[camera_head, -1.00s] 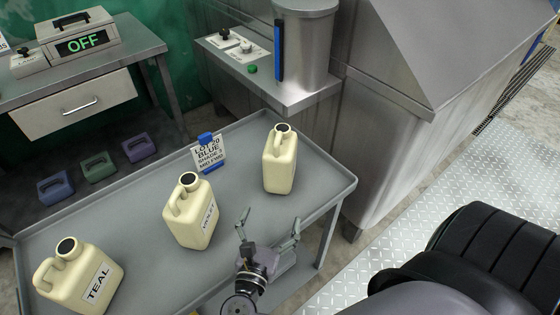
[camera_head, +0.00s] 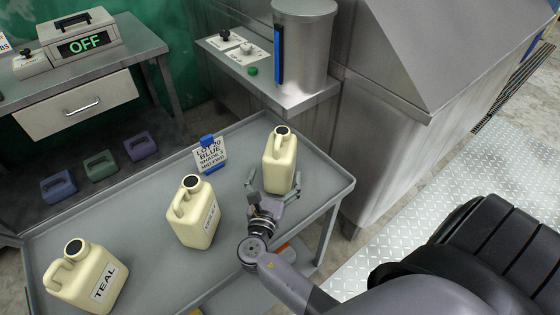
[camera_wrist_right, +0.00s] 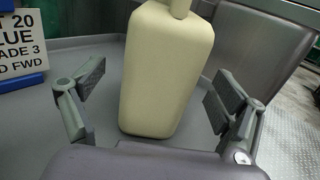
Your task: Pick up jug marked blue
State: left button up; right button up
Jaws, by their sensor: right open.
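A cream jug (camera_head: 281,160) stands upright near the back right of the grey tray table (camera_head: 150,224); no label faces me, so I cannot read its mark. My right gripper (camera_head: 268,186) is open just in front of this jug. In the right wrist view the jug (camera_wrist_right: 163,75) stands between the spread fingers (camera_wrist_right: 155,95), with gaps on both sides. Two more cream jugs stand to the left: one (camera_head: 193,212) with a label hard to read, and one (camera_head: 85,278) marked TEAL. My left gripper is not in view.
A card on a blue holder (camera_head: 210,154) reads LOT 20 BLUE and stands behind the middle jug. A steel shelf with a cylinder (camera_head: 304,45) and the big steel machine (camera_head: 400,80) lie behind the tray. A bench (camera_head: 95,95) with an OFF display stands at back left.

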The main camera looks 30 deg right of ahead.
jog(key=p+x, duration=0.1)
jog(key=x, duration=0.3)
jog(key=shift+w+d, duration=0.15)
jog(key=shift+d, duration=0.05)
jog(key=shift+c, duration=0.2)
jog(key=c, duration=1.6)
jog(key=shift+r, duration=0.2)
